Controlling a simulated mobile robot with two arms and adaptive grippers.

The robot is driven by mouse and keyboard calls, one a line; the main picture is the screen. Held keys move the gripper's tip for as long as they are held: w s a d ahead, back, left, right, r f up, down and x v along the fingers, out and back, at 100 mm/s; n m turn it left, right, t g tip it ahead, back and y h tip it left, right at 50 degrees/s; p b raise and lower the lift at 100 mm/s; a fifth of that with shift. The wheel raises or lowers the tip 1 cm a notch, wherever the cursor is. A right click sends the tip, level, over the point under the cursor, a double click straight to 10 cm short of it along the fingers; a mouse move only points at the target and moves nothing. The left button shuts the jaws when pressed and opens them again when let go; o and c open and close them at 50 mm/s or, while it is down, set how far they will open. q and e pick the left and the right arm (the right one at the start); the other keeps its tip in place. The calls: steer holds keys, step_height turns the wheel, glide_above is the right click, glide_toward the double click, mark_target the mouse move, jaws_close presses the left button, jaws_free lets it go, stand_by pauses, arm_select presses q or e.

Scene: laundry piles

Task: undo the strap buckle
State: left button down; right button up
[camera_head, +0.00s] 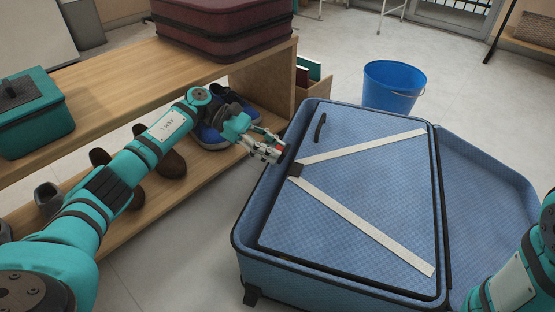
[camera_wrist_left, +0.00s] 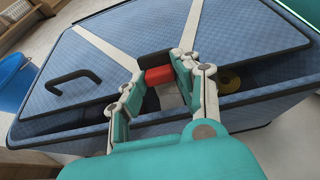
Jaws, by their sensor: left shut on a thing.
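A blue suitcase (camera_head: 247,262) lies open on the floor, with two pale straps (camera_head: 360,228) meeting in a V at a dark buckle (camera_head: 296,169) near its left edge. In the left wrist view the buckle (camera_wrist_left: 155,59) has a red part (camera_wrist_left: 158,75) on the near side. My left gripper (camera_head: 277,151) is at the buckle, its fingers (camera_wrist_left: 158,80) on both sides of the red part and shut on it. The fingers hide some of the buckle. Only a link of my right arm shows at lower right; its gripper is out of view.
A wooden shelf bench (camera_head: 110,95) with shoes stands on the left, bearing a maroon suitcase (camera_head: 220,28) and a teal box (camera_head: 35,112). A blue bucket (camera_head: 392,87) stands behind the blue suitcase. A black handle (camera_head: 320,127) rises from the suitcase's inner panel.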

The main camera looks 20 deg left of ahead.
arm_select(q)
steer(key=shift+a+f+h+b, duration=0.25)
steer(key=shift+a+h+b, duration=0.15)
steer(key=shift+h+b, duration=0.65)
steer(key=shift+a+f+h+b, duration=0.2)
steer(key=shift+a+h+b, duration=0.2)
steer(key=shift+h+b, duration=0.6)
steer(key=c, duration=1)
jaws_free()
steer(key=shift+o, duration=0.2)
steer(key=a, duration=0.7)
steer(key=shift+a+r, duration=0.25)
steer(key=shift+r, duration=0.1)
steer(key=shift+s, duration=0.15)
